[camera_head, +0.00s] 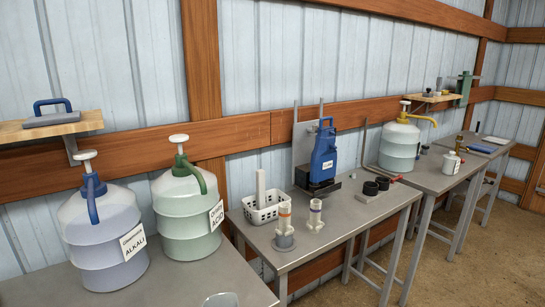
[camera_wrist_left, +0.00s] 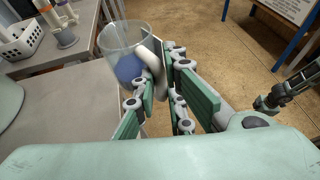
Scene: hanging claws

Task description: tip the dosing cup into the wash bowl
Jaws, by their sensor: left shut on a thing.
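The dosing cup is a clear, open-topped vessel (camera_wrist_left: 114,38) with a white curved handle and something blue low inside; I cannot tell if that is liquid. My left gripper (camera_wrist_left: 160,80) is shut on its handle in the left wrist view. The cup looks roughly upright, off the edge of the near grey table. In the head view a clear rim (camera_head: 220,299) at the bottom edge appears to be this cup; the left gripper is out of that frame. I cannot make out a wash bowl in either view.
The alkali jug (camera_head: 105,238) and acid jug (camera_head: 187,215) stand on the near table. The middle table holds a white basket (camera_head: 265,209), two small upright tubes and a blue canister (camera_head: 323,152). Another pump jug (camera_head: 399,146) stands farther right. A grey linkage (camera_wrist_left: 292,88) shows at the wrist view's right.

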